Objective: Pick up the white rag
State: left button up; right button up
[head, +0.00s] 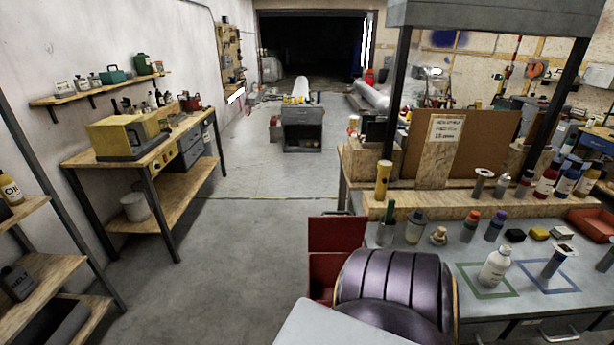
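I cannot make out a white rag for certain. A small bright white patch (235,96) shows low by the left wall under the pegboard, too far and small to identify. A white rolled or folded shape (300,88) stands on the small grey cabinet in the middle distance; I cannot tell if it is cloth. Neither of my grippers is in view.
A wooden workbench (150,195) with a yellow machine (127,135) stands at left. A grey worktable (480,250) with several bottles, including a white bottle (495,267), is at right. A red box (335,235) stands beside it. The central floor (245,235) is clear.

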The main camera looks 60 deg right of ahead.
aim_at(559, 233)
jog(key=i+z, duration=0.2)
jog(key=i, duration=0.2)
jog(key=i+j+z, duration=0.2)
jog(key=i, duration=0.2)
jog(key=i+z, duration=1.35)
jog(key=z, duration=0.25)
jog(key=i+z, duration=0.15)
jog(key=z, duration=0.25)
jog(key=i+z, duration=0.15)
jog(key=z, duration=0.25)
jog(key=i+j+z, duration=0.15)
jog(key=z, duration=0.3)
jog(key=i+j+z, duration=0.15)
jog(key=z, duration=0.25)
jog(key=i+z, duration=0.2)
jog(key=z, duration=0.3)
jog(key=i+j+z, duration=0.15)
jog(key=z, duration=0.35)
jog(key=i+j+z, duration=0.2)
jog(key=z, duration=0.25)
